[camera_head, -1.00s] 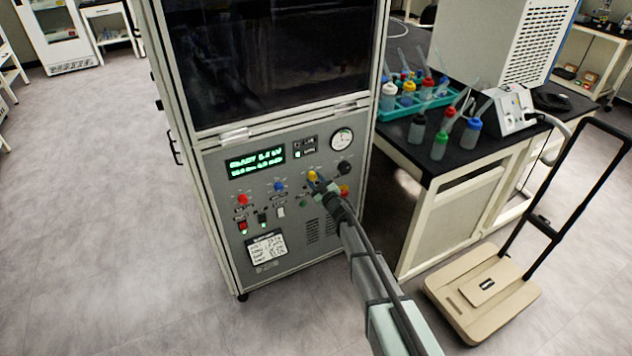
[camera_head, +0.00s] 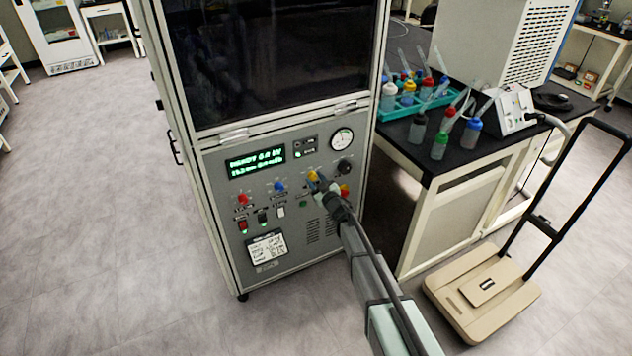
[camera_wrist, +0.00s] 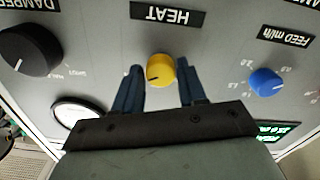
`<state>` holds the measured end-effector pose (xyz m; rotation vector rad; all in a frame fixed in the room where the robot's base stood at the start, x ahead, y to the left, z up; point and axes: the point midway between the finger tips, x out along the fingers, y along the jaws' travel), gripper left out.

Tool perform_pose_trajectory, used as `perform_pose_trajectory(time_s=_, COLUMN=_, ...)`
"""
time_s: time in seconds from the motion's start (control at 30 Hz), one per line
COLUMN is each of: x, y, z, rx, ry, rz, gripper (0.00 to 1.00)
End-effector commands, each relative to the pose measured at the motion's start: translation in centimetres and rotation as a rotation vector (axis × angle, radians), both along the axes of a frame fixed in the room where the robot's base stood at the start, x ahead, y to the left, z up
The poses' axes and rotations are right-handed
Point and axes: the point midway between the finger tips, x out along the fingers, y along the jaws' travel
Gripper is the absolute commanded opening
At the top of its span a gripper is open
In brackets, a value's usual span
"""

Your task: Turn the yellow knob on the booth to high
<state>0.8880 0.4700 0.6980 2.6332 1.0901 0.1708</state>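The yellow knob (camera_head: 312,176) is on the grey control panel (camera_head: 290,225) of the booth. In the wrist view the yellow knob (camera_wrist: 161,70) is next to a label that reads HEAT, upside down in this view. A dark pointer mark shows on its face, toward the lower left. My gripper (camera_wrist: 162,80) has its two blue fingers on either side of the knob. Small gaps seem to show between fingers and knob, so I see no clear grip. In the head view my gripper (camera_head: 319,183) is right at the knob and partly covers it.
A blue knob (camera_wrist: 265,82) marked FEED and a black knob (camera_wrist: 30,50) marked DAMPER flank the yellow one. A red knob (camera_head: 243,200), a gauge (camera_head: 342,139) and a lit display (camera_head: 256,163) share the panel. A black-topped bench (camera_head: 410,150) stands right of the booth.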

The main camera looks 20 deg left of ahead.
Motion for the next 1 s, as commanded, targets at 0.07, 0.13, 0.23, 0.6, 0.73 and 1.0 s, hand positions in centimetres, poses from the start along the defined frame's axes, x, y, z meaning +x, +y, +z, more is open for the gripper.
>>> perform_pose_trajectory(time_s=0.07, x=0.0, y=0.0, z=0.0, rx=-0.001, ry=-0.001, rz=0.0, gripper=0.49)
perform_pose_trajectory(time_s=0.13, x=0.0, y=0.0, z=0.0, rx=-0.001, ry=-0.001, rz=0.0, gripper=0.56)
perform_pose_trajectory(time_s=0.23, x=0.0, y=0.0, z=0.0, rx=-0.001, ry=-0.001, rz=0.0, gripper=0.61)
perform_pose_trajectory(time_s=0.6, x=-0.4, y=-0.4, z=0.0, rx=-0.001, ry=-0.001, rz=0.0, gripper=0.61)
perform_pose_trajectory(time_s=0.73, x=-1.3, y=-1.2, z=0.1, rx=-0.001, ry=-0.001, rz=0.0, gripper=0.61)
perform_pose_trajectory(time_s=1.0, x=-4.5, y=-4.3, z=0.1, rx=-0.002, ry=-0.001, rz=0.0, gripper=0.61)
